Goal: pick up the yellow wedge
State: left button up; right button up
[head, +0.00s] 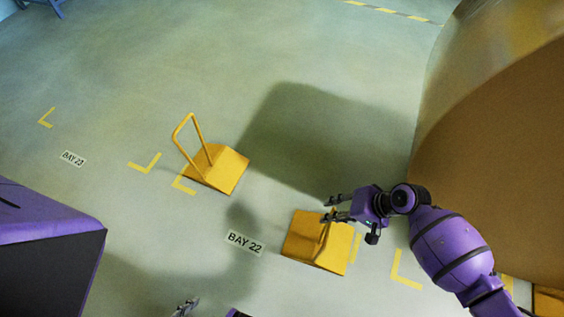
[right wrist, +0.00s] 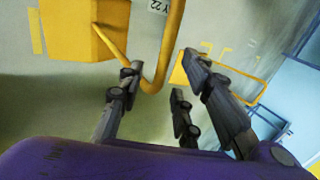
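A yellow wedge (head: 303,247) with a bent tube handle lies on the floor beside the BAY 22 label. It also shows in the right wrist view (right wrist: 75,30), where its handle (right wrist: 174,35) loops toward my fingers. My right gripper (head: 331,208) is over this wedge's far side in the head view. In the right wrist view its fingers (right wrist: 160,85) are spread, with the handle's bend between or just beyond the tips; contact is unclear. A second yellow wedge (head: 228,170) with an upright loop handle stands farther left. My left gripper (head: 187,306) barely shows at the bottom edge.
A huge brown roll (head: 500,150) stands close on the right, beside my right arm. Part of another yellow object (head: 549,303) shows at the lower right corner. Floor labels and yellow corner marks are flat.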

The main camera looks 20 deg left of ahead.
jog(key=shift+x, duration=1.05)
jog(key=shift+d, duration=0.1)
grip_shut()
